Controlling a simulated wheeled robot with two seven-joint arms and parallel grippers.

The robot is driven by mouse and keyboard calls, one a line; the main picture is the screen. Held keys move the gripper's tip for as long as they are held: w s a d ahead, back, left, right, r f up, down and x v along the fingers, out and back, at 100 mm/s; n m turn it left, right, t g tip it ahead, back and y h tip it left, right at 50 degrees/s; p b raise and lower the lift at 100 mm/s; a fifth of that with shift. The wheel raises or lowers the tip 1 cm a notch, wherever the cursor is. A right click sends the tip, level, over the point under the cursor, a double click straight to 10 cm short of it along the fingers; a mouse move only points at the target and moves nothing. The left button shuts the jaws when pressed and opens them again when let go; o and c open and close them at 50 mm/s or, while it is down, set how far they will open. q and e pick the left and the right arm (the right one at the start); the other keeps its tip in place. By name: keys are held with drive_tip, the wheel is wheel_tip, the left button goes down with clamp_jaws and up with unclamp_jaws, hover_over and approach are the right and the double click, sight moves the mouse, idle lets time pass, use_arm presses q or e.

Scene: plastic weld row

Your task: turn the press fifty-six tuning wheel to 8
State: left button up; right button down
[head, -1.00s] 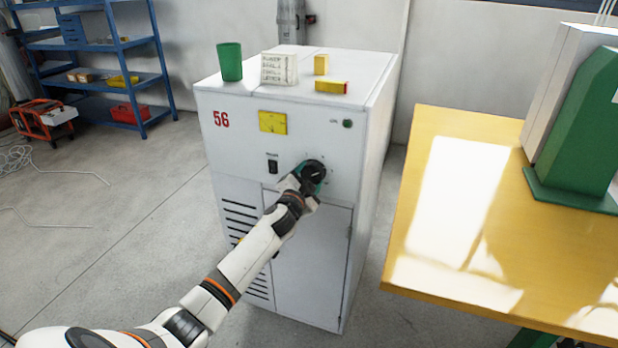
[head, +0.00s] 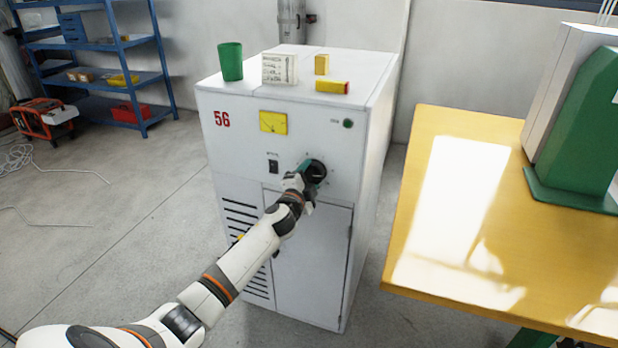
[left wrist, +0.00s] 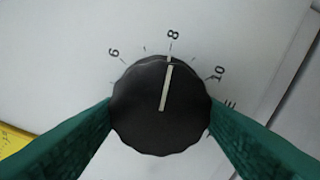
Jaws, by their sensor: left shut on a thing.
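The press marked 56 (head: 285,230) is a white cabinet, and its black tuning wheel (head: 317,171) is on the front panel. The wheel also fills the middle of the left wrist view (left wrist: 160,125). Its white pointer line aims up at the mark just under the 8, between the 6 and the 10. My left gripper (head: 310,177) is at the wheel, with its green fingers on both sides of it, shut on it. Part of the wheel is hidden by the gripper in the head view. My right gripper is not in view.
A yellow meter (head: 273,122), a black switch (head: 273,167) and a green lamp (head: 348,123) are on the panel. A green cup (head: 230,62) and small boxes stand on top. A yellow table (head: 440,220) is to the right.

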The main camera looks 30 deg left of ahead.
use_arm(q)
drive_tip(key=shift+f, duration=0.1)
drive_tip(key=o, duration=1)
drive_tip(key=shift+c, duration=0.2)
drive_tip(key=v, duration=1.2)
drive_tip(key=shift+f, duration=0.1)
